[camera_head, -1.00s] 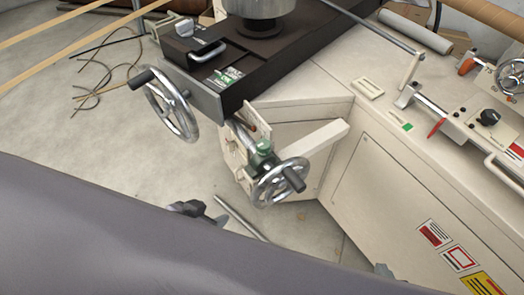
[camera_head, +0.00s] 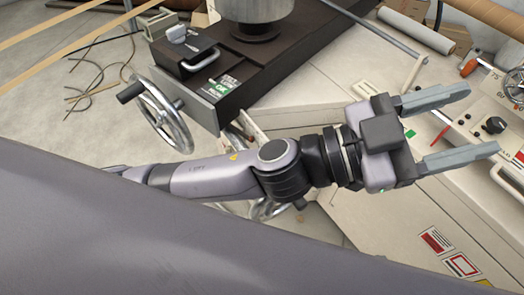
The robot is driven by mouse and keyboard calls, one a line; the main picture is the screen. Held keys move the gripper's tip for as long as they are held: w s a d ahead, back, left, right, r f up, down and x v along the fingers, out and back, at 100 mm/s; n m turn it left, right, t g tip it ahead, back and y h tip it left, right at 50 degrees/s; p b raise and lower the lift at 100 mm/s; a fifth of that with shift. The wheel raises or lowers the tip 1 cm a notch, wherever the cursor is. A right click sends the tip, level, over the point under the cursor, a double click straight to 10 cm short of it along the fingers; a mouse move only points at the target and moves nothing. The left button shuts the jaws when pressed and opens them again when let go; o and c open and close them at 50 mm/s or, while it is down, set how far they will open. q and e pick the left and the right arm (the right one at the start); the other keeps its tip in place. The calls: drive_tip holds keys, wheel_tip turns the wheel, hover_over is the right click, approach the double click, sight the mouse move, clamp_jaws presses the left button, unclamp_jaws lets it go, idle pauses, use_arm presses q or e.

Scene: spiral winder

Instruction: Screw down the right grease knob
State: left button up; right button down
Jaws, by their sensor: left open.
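My left gripper (camera_head: 482,120) is open and empty, with its two grey fingers spread and pointing right. It is in front of the cream machine body, and its fingers overlap the control panel (camera_head: 462,137) at the right in the picture. I cannot make out a part that is clearly the right grease knob. The small green-topped fitting above the lower handwheel (camera_head: 262,210) is hidden behind my left arm, and only parts of that wheel show. My right gripper is not in view.
A larger chrome handwheel (camera_head: 166,112) with a black handle stands at the left, below the dark machine arm (camera_head: 250,62). Loose cables (camera_head: 97,78) lie on the floor at the left.

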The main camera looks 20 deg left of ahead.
use_arm(q)
drive_tip(key=s+d+f+m+g, duration=0.2)
drive_tip(key=s+d+m+g, duration=0.1)
drive_tip(key=s+m+g, duration=0.5)
wheel_tip(320, 180, down, 12)
drive_tip(key=a+m+g+y, duration=0.35)
drive_tip(key=g+y, duration=0.25)
drive_tip(key=y, duration=0.3)
drive_tip(key=w+a+f+t+y, duration=0.3)
drive_tip(key=w+a+f+y, duration=0.4)
drive_tip(key=a, duration=0.3)
drive_tip(key=w+a+n+t+y, duration=0.1)
drive_tip(key=w+a, duration=0.2)
drive_tip(key=a, duration=0.1)
drive_tip(key=w+a+t+y, duration=0.1)
drive_tip(key=w+a+y, duration=0.1)
drive_tip(key=w+a, duration=0.1)
drive_tip(key=w+a+n+t+y, duration=0.1)
drive_tip(key=w+a+y, duration=0.1)
drive_tip(key=a, duration=0.4)
drive_tip(key=shift+w+r+n, duration=0.3)
drive_tip(key=shift+w+n, duration=0.05)
drive_tip(key=shift+w, duration=0.15)
drive_tip(key=shift+w+a+f, duration=0.1)
drive_tip(key=shift+f, duration=0.25)
drive_tip(key=shift+f+p, duration=0.7)
drive_tip(key=shift+f, duration=2.45)
drive_tip(key=c, duration=1)
